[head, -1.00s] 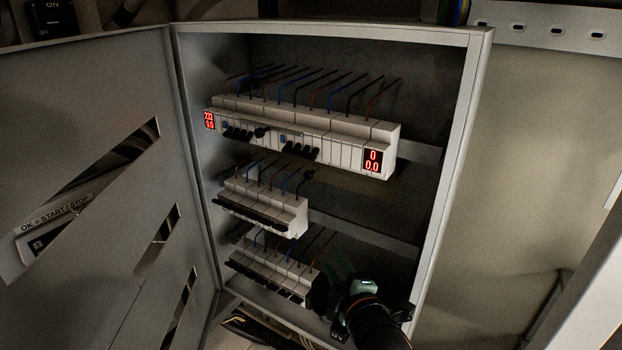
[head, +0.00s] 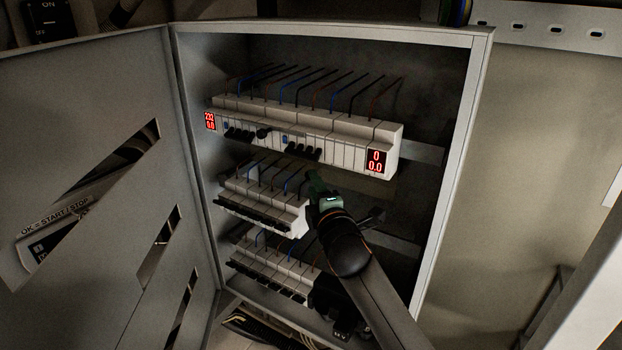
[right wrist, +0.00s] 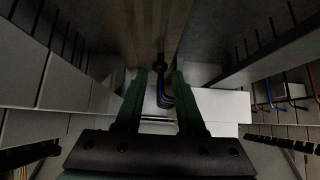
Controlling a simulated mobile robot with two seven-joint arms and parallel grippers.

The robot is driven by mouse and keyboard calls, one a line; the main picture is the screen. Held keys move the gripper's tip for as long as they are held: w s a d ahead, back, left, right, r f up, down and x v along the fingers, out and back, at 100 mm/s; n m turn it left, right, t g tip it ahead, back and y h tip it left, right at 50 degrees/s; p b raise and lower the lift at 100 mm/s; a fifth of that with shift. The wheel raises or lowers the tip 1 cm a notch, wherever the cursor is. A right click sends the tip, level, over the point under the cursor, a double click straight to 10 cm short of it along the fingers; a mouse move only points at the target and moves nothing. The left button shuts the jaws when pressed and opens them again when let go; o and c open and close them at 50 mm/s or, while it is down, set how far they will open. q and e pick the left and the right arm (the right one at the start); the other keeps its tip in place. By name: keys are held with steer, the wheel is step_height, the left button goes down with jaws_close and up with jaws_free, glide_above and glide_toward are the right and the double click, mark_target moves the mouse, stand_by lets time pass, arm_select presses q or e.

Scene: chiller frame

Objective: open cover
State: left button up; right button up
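My right gripper (head: 315,184) is inside, at the right end of the middle breaker row (head: 263,207). In the right wrist view its two green fingers (right wrist: 157,80) are apart, with blue wires showing between or behind them. Nothing is clearly held. Whether the fingers touch the row, I cannot tell. My left gripper is not in view.
An upper breaker row (head: 345,143) with red displays sits above my gripper, and a lower row (head: 265,272) below it. Thin wires rise from the rows. The cabinet frame (head: 455,150) edges the opening on the right. Bare wall lies beyond it.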

mark_target(311, 165)
steer(key=shift+w+a, duration=0.15)
steer(key=shift+w, duration=0.75)
steer(key=shift+w+a, duration=0.15)
steer(key=shift+w, duration=0.7)
steer(key=shift+c, duration=0.2)
jaws_close()
